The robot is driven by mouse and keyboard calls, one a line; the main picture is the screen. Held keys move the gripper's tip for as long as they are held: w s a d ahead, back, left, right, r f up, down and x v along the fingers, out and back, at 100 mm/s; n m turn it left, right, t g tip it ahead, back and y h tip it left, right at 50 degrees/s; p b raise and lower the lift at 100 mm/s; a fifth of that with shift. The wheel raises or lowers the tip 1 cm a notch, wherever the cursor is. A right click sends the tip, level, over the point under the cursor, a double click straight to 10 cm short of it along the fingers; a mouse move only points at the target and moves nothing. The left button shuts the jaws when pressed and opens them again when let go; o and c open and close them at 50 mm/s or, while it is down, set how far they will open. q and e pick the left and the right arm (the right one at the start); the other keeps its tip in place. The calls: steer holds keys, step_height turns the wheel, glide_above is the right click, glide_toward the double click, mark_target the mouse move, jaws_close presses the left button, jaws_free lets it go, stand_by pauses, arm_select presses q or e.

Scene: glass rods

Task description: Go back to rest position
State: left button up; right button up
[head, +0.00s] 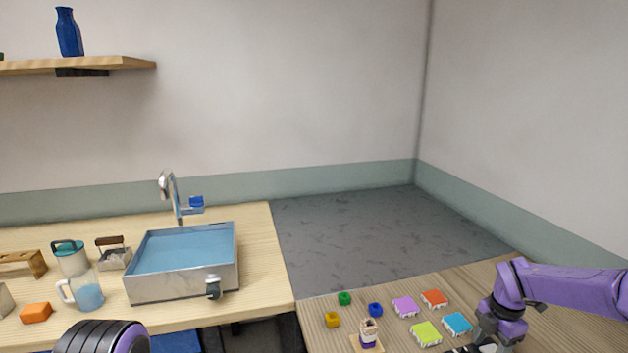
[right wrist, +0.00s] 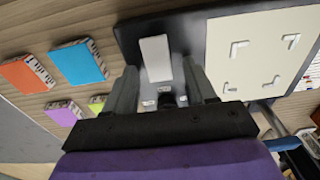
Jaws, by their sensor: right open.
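My right gripper (head: 484,345) is low over the right-hand wooden table, at the bottom of the head view. In the right wrist view its two grey fingers (right wrist: 163,88) stand apart, with nothing clearly held. A white rectangular piece (right wrist: 155,58) on a dark board (right wrist: 187,32) shows beyond and between the fingertips; contact cannot be told. My left gripper is not in view.
Orange (head: 435,298), blue (head: 457,323), purple (head: 405,307) and green (head: 426,334) blocks lie beside the right gripper. A small figure-like item (head: 369,332) stands left of them. A white panel (right wrist: 258,55) with small brackets lies right of the fingers. A sink (head: 184,279) stands left.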

step_height(320, 180, up, 9)
steer(key=b, duration=0.3)
steer(key=s+a+t+h+b, duration=0.1)
steer(key=s+a+h+b, duration=0.1)
steer(key=a+h+b, duration=0.25)
steer(key=p+x, duration=0.1)
steer(key=x, duration=0.1)
steer(key=p+x, duration=0.1)
steer(key=x, duration=0.2)
steer(key=w+p+x, duration=0.1)
steer(key=x, duration=0.2)
steer(key=shift+a+p, duration=0.2)
steer(key=shift+p, duration=0.1)
steer(key=shift+a+f, duration=0.1)
steer(key=shift+f, duration=0.4)
steer(key=shift+w, duration=0.1)
